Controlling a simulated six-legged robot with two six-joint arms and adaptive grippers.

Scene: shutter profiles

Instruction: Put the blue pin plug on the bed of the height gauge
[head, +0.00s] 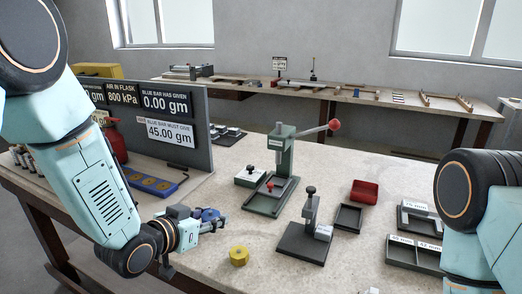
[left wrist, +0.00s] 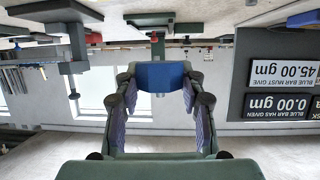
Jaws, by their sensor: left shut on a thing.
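My left gripper (head: 214,221) is shut on the blue pin plug (head: 209,214), above the near left part of the bench. In the left wrist view, which is upside down, the blue plug (left wrist: 160,75) sits between the fingertips of my left gripper (left wrist: 160,82). What I take as the height gauge (head: 310,212), a dark post with a knob on a flat dark bed (head: 300,245), stands to the right of the gripper, apart from it. A pale block is at the post's right side. My right gripper is out of view.
A yellow round piece (head: 238,256) lies between gripper and gauge. A green lever press (head: 282,165) stands behind. A red bin (head: 364,191), a dark tray (head: 348,217) and labelled trays (head: 415,253) are to the right. A sign panel (head: 180,125) stands back left.

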